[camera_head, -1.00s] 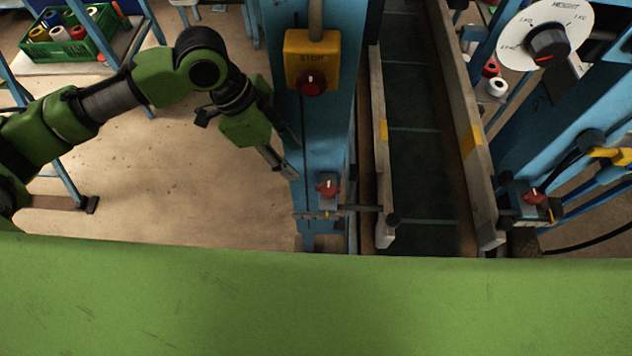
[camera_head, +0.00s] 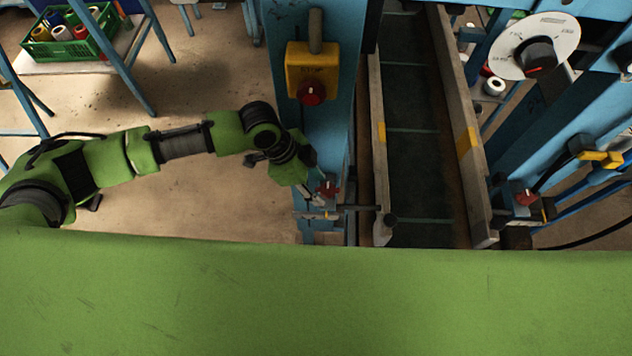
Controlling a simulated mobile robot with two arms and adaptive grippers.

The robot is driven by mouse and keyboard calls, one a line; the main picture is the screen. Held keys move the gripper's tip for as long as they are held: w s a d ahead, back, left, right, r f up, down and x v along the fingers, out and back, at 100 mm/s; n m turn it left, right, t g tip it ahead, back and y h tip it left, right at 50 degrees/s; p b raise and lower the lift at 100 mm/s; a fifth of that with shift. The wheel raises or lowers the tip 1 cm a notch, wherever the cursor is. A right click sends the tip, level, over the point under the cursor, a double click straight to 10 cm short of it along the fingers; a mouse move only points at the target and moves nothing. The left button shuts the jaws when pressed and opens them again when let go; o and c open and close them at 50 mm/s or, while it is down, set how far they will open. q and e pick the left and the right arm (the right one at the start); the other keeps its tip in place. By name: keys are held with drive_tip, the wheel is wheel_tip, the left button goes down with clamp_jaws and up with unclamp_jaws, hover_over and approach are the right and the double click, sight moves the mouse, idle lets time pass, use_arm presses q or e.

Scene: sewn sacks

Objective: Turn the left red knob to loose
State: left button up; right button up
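The left red knob (camera_head: 328,188) sits on a small bracket low on the blue post, left of the conveyor. My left gripper (camera_head: 318,192) is right at this knob, its fingers pointing down and to the right and partly overlapping it in view. I cannot tell whether the fingers touch the knob or how far apart they are. Another red knob (camera_head: 526,197) sits on a similar bracket right of the conveyor. My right gripper is not in view.
A yellow stop box (camera_head: 312,68) with a red button is on the blue post (camera_head: 322,130) above the left knob. The conveyor (camera_head: 413,140) runs between side rails. A height dial (camera_head: 535,50) is at upper right. A green crate (camera_head: 70,40) with spools stands at upper left.

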use_arm(q)
drive_tip(key=c, duration=1.1)
